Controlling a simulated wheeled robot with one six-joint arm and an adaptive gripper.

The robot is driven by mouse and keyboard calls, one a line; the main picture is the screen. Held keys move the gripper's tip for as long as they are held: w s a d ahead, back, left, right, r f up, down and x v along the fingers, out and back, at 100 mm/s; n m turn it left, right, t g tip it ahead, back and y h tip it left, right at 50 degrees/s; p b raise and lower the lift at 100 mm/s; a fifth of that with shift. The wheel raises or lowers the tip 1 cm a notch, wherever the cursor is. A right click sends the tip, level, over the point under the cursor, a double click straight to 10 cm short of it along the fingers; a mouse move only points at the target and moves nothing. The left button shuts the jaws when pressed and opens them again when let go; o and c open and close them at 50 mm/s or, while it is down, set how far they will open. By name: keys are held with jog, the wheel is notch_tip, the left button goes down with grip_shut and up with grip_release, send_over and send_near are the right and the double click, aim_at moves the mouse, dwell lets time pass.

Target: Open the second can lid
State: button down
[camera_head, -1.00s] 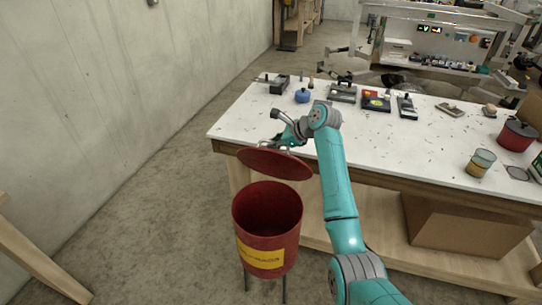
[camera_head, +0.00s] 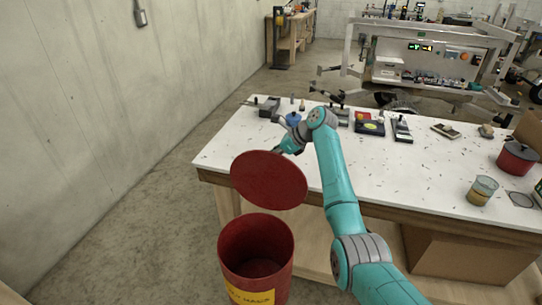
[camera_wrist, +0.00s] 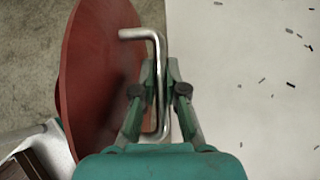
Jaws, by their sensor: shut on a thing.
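A red can (camera_head: 257,262) with a yellow label stands in front of the white table, its top uncovered and its inside empty as far as I can see. Its round red lid (camera_head: 268,180) is above and apart from the can, tilted steeply. My gripper (camera_head: 283,148) is behind the lid, which partly hides it in the head view. In the wrist view my gripper (camera_wrist: 160,88) is shut on the metal handle (camera_wrist: 152,36) of the lid, and the lid (camera_wrist: 98,75) shows at left, nearly edge-on.
The white table (camera_head: 420,185) lies behind and right of the can, with several tools along its far side. A red pot (camera_head: 516,158) and a glass jar (camera_head: 481,191) stand at its right. A concrete wall (camera_head: 90,110) rises at left, with bare floor before it.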

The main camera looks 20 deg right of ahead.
jog(key=c, duration=1.2)
grip_release()
jog(key=v, duration=1.1)
jog(key=shift+s+d+r, duration=0.15)
jog(key=shift+d+r, duration=0.05)
jog(key=shift+r, duration=0.15)
jog(key=shift+c, duration=0.2)
